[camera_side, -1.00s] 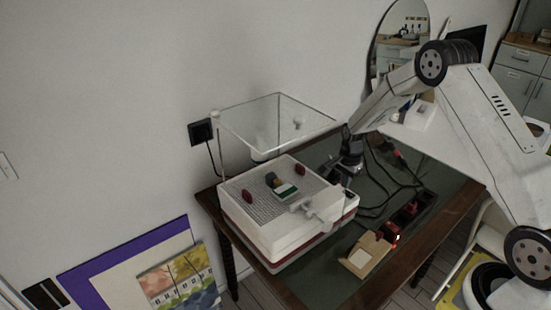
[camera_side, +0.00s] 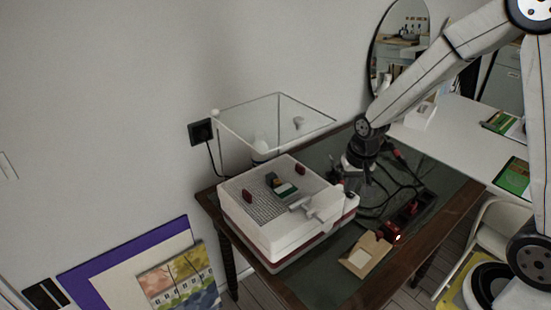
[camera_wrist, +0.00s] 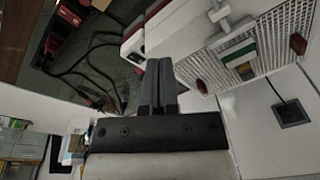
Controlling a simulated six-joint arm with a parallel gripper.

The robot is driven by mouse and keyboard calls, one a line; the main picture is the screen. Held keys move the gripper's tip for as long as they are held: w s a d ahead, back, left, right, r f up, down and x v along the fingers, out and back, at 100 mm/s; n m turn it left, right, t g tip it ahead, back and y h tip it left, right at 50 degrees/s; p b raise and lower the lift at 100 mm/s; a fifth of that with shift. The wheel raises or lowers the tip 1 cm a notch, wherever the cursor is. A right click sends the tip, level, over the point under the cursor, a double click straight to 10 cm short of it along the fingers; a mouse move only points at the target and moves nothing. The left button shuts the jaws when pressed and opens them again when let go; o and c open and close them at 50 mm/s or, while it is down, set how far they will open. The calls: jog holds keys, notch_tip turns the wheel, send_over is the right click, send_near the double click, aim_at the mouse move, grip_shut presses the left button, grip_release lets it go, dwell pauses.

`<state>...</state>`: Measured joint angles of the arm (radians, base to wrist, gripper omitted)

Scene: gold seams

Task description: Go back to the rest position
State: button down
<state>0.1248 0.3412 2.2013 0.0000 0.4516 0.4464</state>
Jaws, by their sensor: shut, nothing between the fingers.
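My gripper (camera_wrist: 159,82) shows in the wrist view with its two grey fingers together and nothing between them. In the side view my wrist hangs over the dark table, just right of a white box-shaped machine (camera_side: 285,226). The fingertips are small and dark there, so their exact gap to the machine is unclear. The machine has a perforated top with two red oval pieces and a small block with green, white and dark parts (camera_side: 284,189). The machine also shows at the upper right of the wrist view (camera_wrist: 204,43).
A clear open-topped box (camera_side: 280,125) stands behind the machine near the wall. Black cables (camera_side: 400,184) lie on the table to the right. An open cardboard box (camera_side: 366,254) and a dark tray with red items (camera_side: 408,215) are near the front edge.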

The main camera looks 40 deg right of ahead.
jog(key=s+a+r+n+t, duration=0.1)
jog(key=s+a+n, duration=0.3)
jog(key=s, duration=0.5)
jog(key=r+n, duration=0.1)
jog(key=n, duration=0.1)
jog(key=shift+a+r+n, duration=0.3)
jog(key=shift+a, duration=0.05)
